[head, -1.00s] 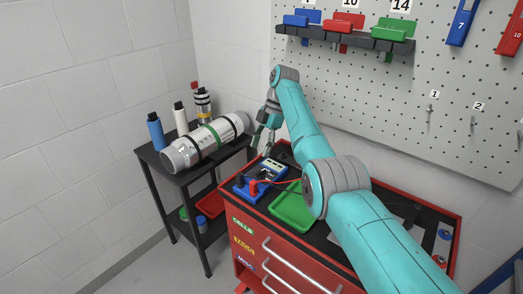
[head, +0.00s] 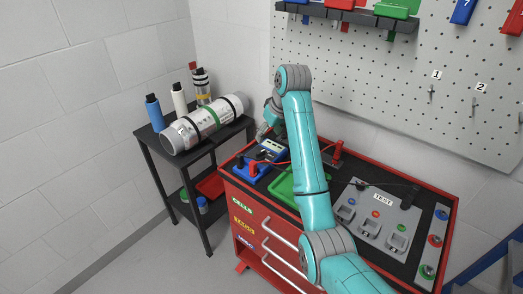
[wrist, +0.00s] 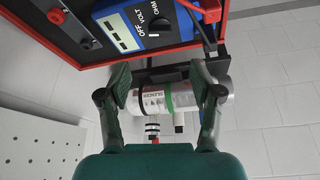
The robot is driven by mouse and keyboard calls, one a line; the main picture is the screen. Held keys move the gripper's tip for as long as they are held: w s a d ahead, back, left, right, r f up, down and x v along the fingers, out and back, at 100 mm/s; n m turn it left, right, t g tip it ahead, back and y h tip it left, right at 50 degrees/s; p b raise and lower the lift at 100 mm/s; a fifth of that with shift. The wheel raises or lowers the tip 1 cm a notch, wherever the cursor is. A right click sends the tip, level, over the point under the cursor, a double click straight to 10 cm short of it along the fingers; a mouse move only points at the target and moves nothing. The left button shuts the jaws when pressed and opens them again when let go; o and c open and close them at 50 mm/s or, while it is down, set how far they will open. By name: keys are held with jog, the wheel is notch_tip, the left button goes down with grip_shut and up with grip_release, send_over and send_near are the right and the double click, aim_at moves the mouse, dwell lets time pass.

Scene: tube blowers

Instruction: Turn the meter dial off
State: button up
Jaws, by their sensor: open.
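I cannot tell surely which mark the dial points to. The meter's pale display (wrist: 119,32) is left of the dial. My gripper (wrist: 160,90) is open and empty, its two fingers apart and below the dial in the wrist view. In the head view, my gripper (head: 263,131) is just behind the meter, partly hidden by my arm.
Red and black leads run from the meter. A green tray (head: 286,188) lies beside it, partly behind my arm. A grey TEST panel (head: 372,215) is on the cart's right. A black side table (head: 152,135) holds a large cylinder (head: 205,122) and bottles.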

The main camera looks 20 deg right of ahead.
aim_at(261, 151)
jog(key=x, duration=1)
jog(key=shift+w+f, duration=0.15)
jog(key=shift+f, duration=0.2)
jog(key=c, duration=1.2)
jog(key=shift+o, duration=0.2)
jog(key=shift+n+y, duration=0.5)
jog(key=shift+n, duration=0.9)
jog(key=o, duration=1.2)
jog(key=shift+c, duration=0.2)
jog(key=shift+r, duration=0.1)
